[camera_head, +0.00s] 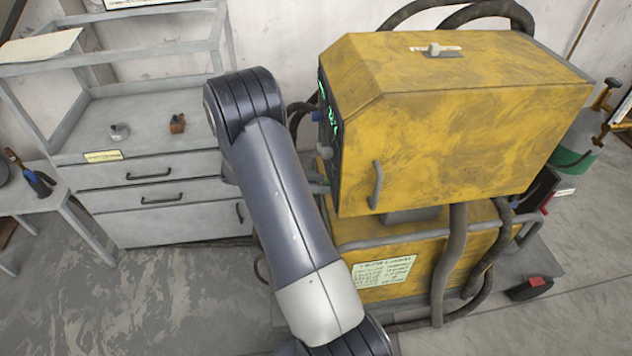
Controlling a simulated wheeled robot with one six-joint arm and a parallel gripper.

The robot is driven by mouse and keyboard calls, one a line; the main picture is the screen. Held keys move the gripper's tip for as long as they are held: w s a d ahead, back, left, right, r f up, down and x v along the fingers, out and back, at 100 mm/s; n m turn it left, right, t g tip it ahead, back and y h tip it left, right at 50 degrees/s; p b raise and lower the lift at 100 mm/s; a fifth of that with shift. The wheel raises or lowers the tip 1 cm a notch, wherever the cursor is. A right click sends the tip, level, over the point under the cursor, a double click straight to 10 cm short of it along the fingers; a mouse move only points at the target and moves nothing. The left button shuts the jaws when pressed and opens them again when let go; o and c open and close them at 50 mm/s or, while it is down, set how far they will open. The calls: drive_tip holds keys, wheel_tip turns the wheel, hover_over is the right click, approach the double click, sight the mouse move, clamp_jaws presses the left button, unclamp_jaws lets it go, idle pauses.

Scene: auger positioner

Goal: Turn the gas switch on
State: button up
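A yellow welding-type machine (470,120) stands right of centre. A small pale switch (434,49) with a white label sits on its top; the label is too small to read. Its left-facing front panel (328,125) has green displays and blue and pale knobs, seen at a steep angle. A gas cylinder (575,150) with a green band and a brass valve stands behind the machine at the right. I cannot tell which control is the gas switch. My arm rises from the bottom and bends in front of the panel's left side. My gripper is not visible, apparently hidden behind the arm.
A grey drawer bench (150,130) with a shelf frame stands at the left, holding small parts. A small table (30,200) with a torch-like tool is at the far left. Thick hoses (452,265) hang along the machine. Floor (150,300) at lower left is clear.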

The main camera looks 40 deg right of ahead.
clamp_jaws()
drive_tip(key=shift+f+b, duration=0.1)
drive_tip(key=shift+b, duration=0.4)
drive_tip(key=m+t+h+b, duration=0.1)
drive_tip(key=m+b, duration=0.3)
drive_tip(key=b, duration=0.5)
drive_tip(key=m+t+h+b, duration=0.1)
drive_tip(key=m+h+b, duration=0.2)
drive_tip(key=b, duration=0.6)
drive_tip(key=s+f+m+t+h+b, duration=0.1)
drive_tip(key=m+t+h+b, duration=0.1)
drive_tip(key=m+b, duration=0.4)
drive_tip(key=shift+a+f+b, duration=0.1)
drive_tip(key=shift+a+b, duration=0.2)
drive_tip(key=shift+b, duration=1.4)
drive_tip(key=shift+m, duration=0.3)
drive_tip(key=shift+o, duration=0.3)
unclamp_jaws()
